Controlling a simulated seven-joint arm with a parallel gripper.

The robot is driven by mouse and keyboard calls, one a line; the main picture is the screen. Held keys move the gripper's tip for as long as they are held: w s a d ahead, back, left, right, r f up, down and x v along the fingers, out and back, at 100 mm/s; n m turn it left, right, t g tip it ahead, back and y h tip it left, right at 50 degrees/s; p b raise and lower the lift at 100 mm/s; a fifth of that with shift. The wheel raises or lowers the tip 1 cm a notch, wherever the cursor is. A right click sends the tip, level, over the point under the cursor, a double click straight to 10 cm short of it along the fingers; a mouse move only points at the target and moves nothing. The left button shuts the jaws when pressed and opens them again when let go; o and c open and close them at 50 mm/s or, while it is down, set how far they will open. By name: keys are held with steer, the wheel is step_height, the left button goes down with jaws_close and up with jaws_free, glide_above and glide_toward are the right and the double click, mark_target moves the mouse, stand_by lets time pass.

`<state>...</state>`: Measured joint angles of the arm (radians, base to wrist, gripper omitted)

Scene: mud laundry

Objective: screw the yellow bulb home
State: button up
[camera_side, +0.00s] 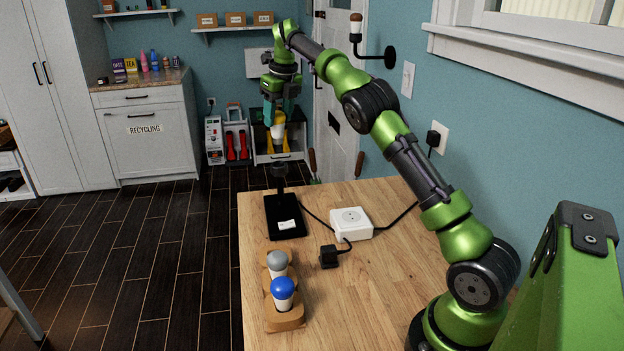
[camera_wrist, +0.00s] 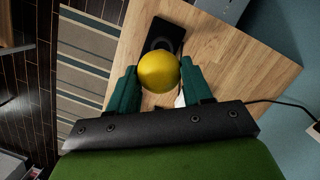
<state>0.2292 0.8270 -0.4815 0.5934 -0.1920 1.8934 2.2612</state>
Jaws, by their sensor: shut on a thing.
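My gripper (camera_side: 279,113) points downward and is shut on the yellow bulb (camera_side: 278,131), whose white lower part hangs below. In the wrist view the round yellow top of the bulb (camera_wrist: 158,72) sits between the teal fingers. A black lamp base (camera_side: 285,228) with a small white label lies on the table, and its upright black socket (camera_side: 279,171) is at its far end. The bulb is above the socket in the side view, with a visible gap between them. In the wrist view the bulb hides part of the black base (camera_wrist: 166,35).
A wooden holder (camera_side: 286,319) at the table's near left edge carries a grey bulb (camera_side: 278,263) and a blue bulb (camera_side: 283,288). A white power box (camera_side: 351,224) with black cables and a black plug (camera_side: 328,257) lie right of the base. The table's right middle is clear.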

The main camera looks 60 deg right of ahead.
mark_target(278, 138)
steer(key=shift+s+x, duration=0.25)
steer(key=shift+x, duration=0.85)
steer(key=shift+s+x, duration=0.25)
steer(key=shift+x, duration=0.9)
steer(key=shift+a+f, duration=0.1)
steer(key=shift+f, duration=0.25)
steer(key=shift+f, duration=0.35)
steer(key=shift+x, duration=0.9)
stand_by(2.5)
steer(key=shift+s+a, duration=0.1)
steer(key=shift+s, duration=0.1)
steer(key=shift+m+h, duration=0.3)
steer(key=shift+m, duration=1.1)
steer(key=shift+w+a+m, duration=0.1)
steer(key=shift+m, duration=0.7)
steer(key=shift+m+g+h, duration=0.3)
steer(key=shift+m, duration=0.4)
